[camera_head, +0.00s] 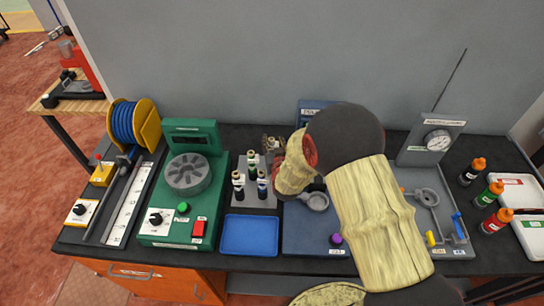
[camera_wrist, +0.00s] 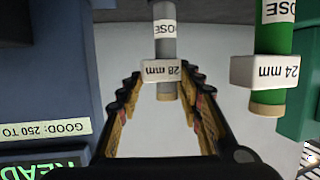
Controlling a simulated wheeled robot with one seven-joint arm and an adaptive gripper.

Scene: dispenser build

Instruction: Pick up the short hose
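In the wrist view, a grey hose (camera_wrist: 165,40) with a white "28 mm" tag (camera_wrist: 161,70) points down between the fingers of my gripper (camera_wrist: 161,80). The fingers are apart, with a visible gap on each side of the hose. A green hose (camera_wrist: 273,40) with a "24 mm" tag (camera_wrist: 265,72) is to the right, outside the fingers.
A blue-grey box (camera_wrist: 45,75) with a green display is close on the left in the wrist view.

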